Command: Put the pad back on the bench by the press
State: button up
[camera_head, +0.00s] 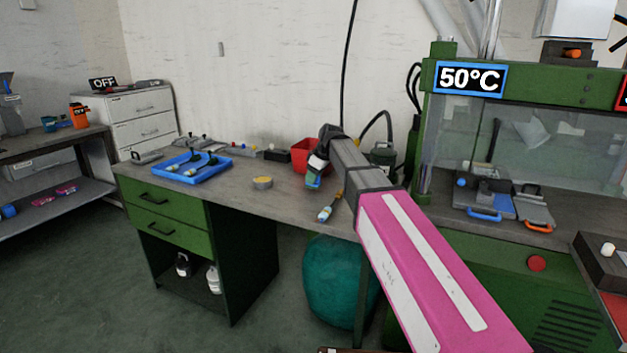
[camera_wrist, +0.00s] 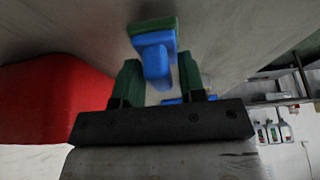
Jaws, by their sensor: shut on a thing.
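The pad (camera_wrist: 153,25) is a green slab with a blue handle (camera_wrist: 155,60). In the wrist view my gripper (camera_wrist: 158,75) has its two green fingers on either side of the blue handle and is shut on it. In the head view my gripper (camera_head: 315,172) is over the bench (camera_head: 240,200), in front of the red bin, with the pad (camera_head: 312,183) low beneath it. I cannot tell whether the pad touches the bench top. The green press (camera_head: 437,130) with a 50°C sign stands to the right, beyond my arm.
The red bin (camera_head: 300,152) is close to my gripper and shows at left in the wrist view (camera_wrist: 45,100).

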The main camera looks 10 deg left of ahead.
jog(key=shift+f, duration=0.55)
jog(key=shift+f, duration=0.1)
jog(key=o, duration=1)
jog(key=shift+c, duration=0.2)
jog(key=v, duration=1.2)
jog(key=shift+s, duration=0.1)
